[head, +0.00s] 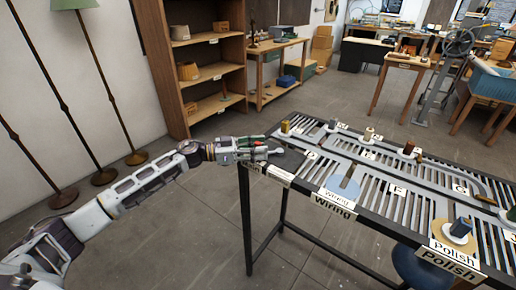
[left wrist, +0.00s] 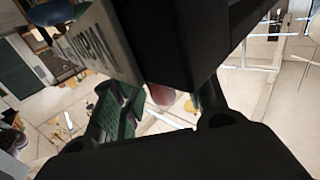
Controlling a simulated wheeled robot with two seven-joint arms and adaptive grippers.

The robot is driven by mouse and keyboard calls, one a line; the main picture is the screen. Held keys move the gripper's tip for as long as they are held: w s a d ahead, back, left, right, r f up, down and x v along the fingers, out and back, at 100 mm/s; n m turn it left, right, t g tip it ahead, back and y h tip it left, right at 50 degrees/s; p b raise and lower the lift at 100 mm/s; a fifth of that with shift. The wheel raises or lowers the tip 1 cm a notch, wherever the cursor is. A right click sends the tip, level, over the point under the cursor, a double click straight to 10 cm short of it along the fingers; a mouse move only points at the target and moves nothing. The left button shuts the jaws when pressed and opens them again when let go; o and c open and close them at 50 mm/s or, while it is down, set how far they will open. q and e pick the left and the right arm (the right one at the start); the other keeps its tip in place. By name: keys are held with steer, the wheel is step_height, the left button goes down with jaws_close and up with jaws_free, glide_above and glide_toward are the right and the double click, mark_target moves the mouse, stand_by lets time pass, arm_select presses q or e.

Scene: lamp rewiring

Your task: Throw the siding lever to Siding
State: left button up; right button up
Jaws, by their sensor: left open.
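My left gripper (head: 268,150) is open at the near left corner of the slatted track table. In the left wrist view, a small reddish rounded knob (left wrist: 160,95) shows between its green-padded finger and the other dark finger. I cannot tell whether the fingers touch it. A dark block and a pale lettered plate (left wrist: 103,42) are close in front of the wrist camera. The siding lever is not clearly seen in the head view, where the gripper covers that corner. My right gripper is not in view.
The black-framed table carries grey track plates, several spools and small labels. A Wiring sign (head: 334,205) and a Polish sign (head: 450,262) are on its front edge. A wooden shelf (head: 205,75) stands behind, and floor lamps (head: 92,70) stand at left. The floor between is clear.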

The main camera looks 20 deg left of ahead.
arm_select(q)
jaws_close()
stand_by(0.5)
